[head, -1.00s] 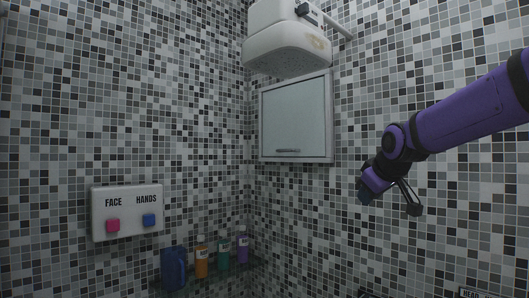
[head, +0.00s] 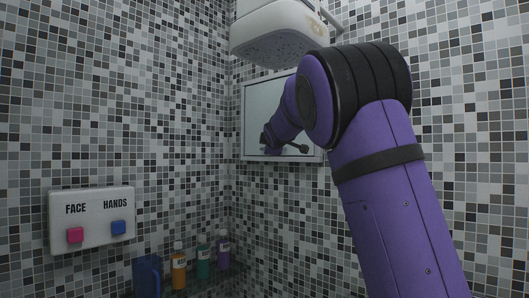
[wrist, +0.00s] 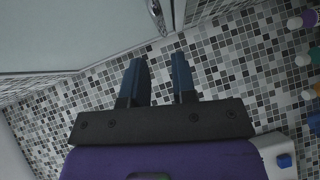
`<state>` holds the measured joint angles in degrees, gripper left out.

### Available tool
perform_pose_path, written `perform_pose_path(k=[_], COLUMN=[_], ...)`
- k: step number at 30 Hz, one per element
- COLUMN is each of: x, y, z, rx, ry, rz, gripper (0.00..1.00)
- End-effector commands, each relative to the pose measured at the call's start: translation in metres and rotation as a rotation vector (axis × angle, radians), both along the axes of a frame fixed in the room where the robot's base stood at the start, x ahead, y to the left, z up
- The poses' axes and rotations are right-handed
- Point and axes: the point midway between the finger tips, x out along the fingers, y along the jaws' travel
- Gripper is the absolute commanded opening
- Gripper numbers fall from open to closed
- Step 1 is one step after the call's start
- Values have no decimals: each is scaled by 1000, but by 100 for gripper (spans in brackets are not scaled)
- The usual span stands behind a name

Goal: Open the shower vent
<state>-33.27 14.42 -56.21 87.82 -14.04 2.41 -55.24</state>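The vent (head: 256,100) is a pale square panel in a light frame on the tiled wall, below the white shower unit; it looks closed. In the wrist view the panel (wrist: 70,30) fills the upper left, with its metal handle (wrist: 156,14) at the top middle. My gripper (wrist: 160,75) is open and empty, with two blue fingers apart, pointing toward the handle and short of it. In the head view my purple arm covers the panel's right part, and my gripper (head: 267,141) is small and dark before its lower left.
A white shower unit (head: 280,40) hangs just above the panel. A white box (head: 92,218) with pink and blue buttons is on the left wall. Several bottles (head: 202,262) and a blue container (head: 147,275) stand in the lower corner. The wall between is clear.

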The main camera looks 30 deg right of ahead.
Motion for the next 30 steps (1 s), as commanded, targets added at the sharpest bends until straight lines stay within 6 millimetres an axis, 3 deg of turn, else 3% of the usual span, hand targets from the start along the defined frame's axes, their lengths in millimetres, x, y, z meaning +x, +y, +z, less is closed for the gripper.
perform_pose_path(k=[11, 30], x=[19, 72], y=[-12, -35], z=[-4, -13], rx=[4, 3], ry=[0, 1], rz=[-3, -3], gripper=[25, 25])
